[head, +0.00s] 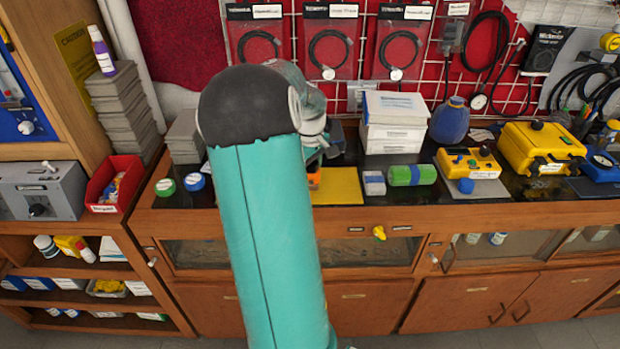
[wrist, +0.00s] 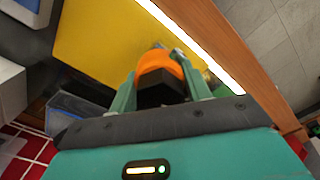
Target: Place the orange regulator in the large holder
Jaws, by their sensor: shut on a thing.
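The orange regulator (wrist: 160,64) is between the two green fingers of my gripper (wrist: 156,66) in the wrist view. My gripper is shut on it, near the yellow mat. A dark part shows below its orange top. In the head view a small orange patch (head: 314,180) shows beside my arm, at the mat's left edge; my arm hides most of that area. I cannot pick out the large holder for certain. A blue-grey box-like thing (wrist: 78,112) lies left of the fingers in the wrist view.
The yellow mat (head: 338,187) lies bare at the bench's front edge. To its right are a grey-and-blue block (head: 373,183), a green-and-blue roll (head: 411,175) and a yellow device (head: 468,162). White boxes (head: 394,120) stand behind. A red bin (head: 116,181) is at left.

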